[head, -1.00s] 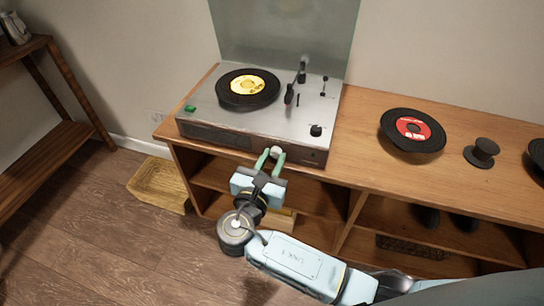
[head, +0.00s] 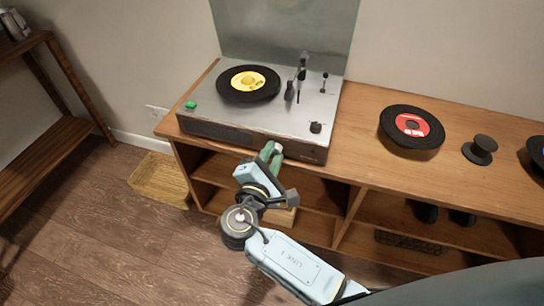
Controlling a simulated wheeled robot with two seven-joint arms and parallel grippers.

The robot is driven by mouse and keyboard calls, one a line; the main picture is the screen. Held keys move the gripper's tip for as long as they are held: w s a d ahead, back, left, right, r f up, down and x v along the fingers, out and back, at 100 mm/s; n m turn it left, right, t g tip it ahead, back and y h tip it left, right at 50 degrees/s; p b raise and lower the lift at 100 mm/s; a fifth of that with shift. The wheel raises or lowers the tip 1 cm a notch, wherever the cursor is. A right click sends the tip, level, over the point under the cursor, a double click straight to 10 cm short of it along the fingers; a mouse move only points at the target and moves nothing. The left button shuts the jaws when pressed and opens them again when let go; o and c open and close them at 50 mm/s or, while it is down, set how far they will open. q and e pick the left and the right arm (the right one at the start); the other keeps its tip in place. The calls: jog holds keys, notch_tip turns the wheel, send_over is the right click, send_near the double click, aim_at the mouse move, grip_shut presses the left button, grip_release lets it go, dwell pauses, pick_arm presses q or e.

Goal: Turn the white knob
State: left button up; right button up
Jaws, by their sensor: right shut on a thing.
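The white knob (head: 279,147) is on the front face of the silver record player (head: 215,117). It is mostly hidden by my right gripper (head: 272,152). The gripper's green fingers are shut on the knob, and the gripper is rolled to one side. The record player stands on a wooden shelf unit, with its clear lid raised and a black record with a yellow label (head: 249,82) on its platter. My left gripper is not in view.
On the wooden top (head: 365,135) to the right lie a red-labelled record (head: 411,127) and a black spool-like piece (head: 480,149). A small black knob (head: 316,127) and a green button (head: 191,105) are on the player. A woven basket (head: 160,178) stands on the floor at left.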

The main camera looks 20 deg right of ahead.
jog(key=shift+f+m, duration=0.1)
jog(key=shift+m, duration=0.4)
jog(key=m+b, duration=0.2)
jog(key=m, duration=0.2)
jog(key=shift+b, duration=0.3)
jog(key=m+b, duration=0.2)
jog(key=m, duration=0.1)
jog(key=shift+m+y, duration=0.3)
jog(key=shift+m, duration=0.1)
jog(key=shift+m+b, duration=0.5)
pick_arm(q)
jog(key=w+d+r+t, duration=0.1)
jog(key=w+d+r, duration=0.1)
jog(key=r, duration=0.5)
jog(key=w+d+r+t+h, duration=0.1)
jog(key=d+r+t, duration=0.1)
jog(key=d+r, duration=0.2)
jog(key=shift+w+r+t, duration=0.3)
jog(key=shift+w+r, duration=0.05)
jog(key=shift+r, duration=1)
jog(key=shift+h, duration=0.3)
pick_arm(e)
jog(key=o, duration=1)
